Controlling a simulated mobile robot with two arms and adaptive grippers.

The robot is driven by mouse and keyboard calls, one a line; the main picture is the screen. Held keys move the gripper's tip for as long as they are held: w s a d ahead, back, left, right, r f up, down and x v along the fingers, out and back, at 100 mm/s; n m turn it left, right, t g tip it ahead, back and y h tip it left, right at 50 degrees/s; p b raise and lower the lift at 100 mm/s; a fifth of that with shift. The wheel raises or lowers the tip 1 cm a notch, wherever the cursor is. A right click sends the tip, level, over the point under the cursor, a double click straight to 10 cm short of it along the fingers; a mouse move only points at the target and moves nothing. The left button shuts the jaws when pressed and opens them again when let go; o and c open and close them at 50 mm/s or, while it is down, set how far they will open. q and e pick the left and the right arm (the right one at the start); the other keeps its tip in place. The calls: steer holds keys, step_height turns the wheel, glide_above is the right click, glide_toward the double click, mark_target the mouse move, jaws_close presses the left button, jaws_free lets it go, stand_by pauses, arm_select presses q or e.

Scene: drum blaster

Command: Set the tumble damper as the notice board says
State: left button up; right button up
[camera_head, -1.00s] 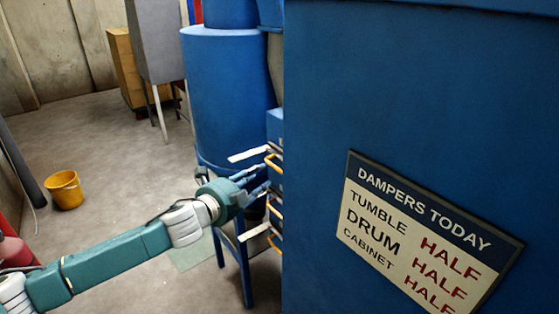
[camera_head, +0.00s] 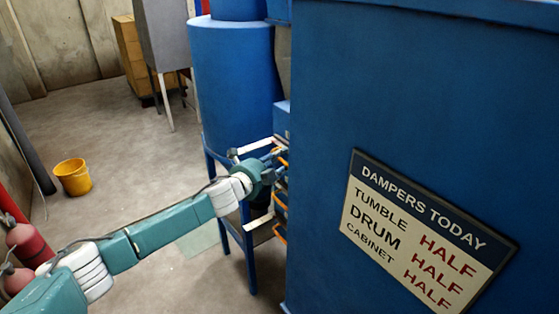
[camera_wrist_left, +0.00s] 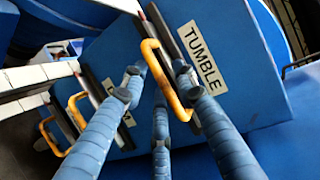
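The notice board (camera_head: 425,235) on the blue cabinet reads TUMBLE HALF, DRUM HALF, CABINET HALF. The tumble damper's orange handle (camera_wrist_left: 170,83) stands beside the TUMBLE label (camera_wrist_left: 203,60) in the left wrist view. In the head view, my left gripper (camera_head: 277,160) is at the upper orange handle, partly hiding it. In the left wrist view its blue fingers (camera_wrist_left: 159,88) are spread, with the handle between and just beyond the fingertips. Contact cannot be told. The drum damper's handle (camera_wrist_left: 77,110) is to the left, its label partly covered by a finger. My right gripper is out of view.
The large blue cabinet (camera_head: 400,90) fills the right side, close to my left arm. A blue drum (camera_head: 238,85) on legs stands behind the handles. Pale bars (camera_head: 262,221) stick out near the handles. A yellow bucket (camera_head: 73,177) stands on open floor at left.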

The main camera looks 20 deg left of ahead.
arm_select(q)
jaws_close()
steer(key=s+a, duration=0.1)
steer(key=s, duration=0.1)
steer(key=s+a, duration=0.2)
steer(key=shift+s+a+p, duration=0.1)
steer(key=shift+a+p, duration=0.05)
steer(key=shift+p, duration=0.25)
steer(key=shift+o, duration=1.8)
jaws_free()
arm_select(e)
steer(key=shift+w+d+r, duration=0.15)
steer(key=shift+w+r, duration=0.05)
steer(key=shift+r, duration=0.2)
arm_select(q)
steer(key=v, duration=1.1)
steer(key=shift+s, duration=0.4)
steer(key=shift+a+r, duration=0.1)
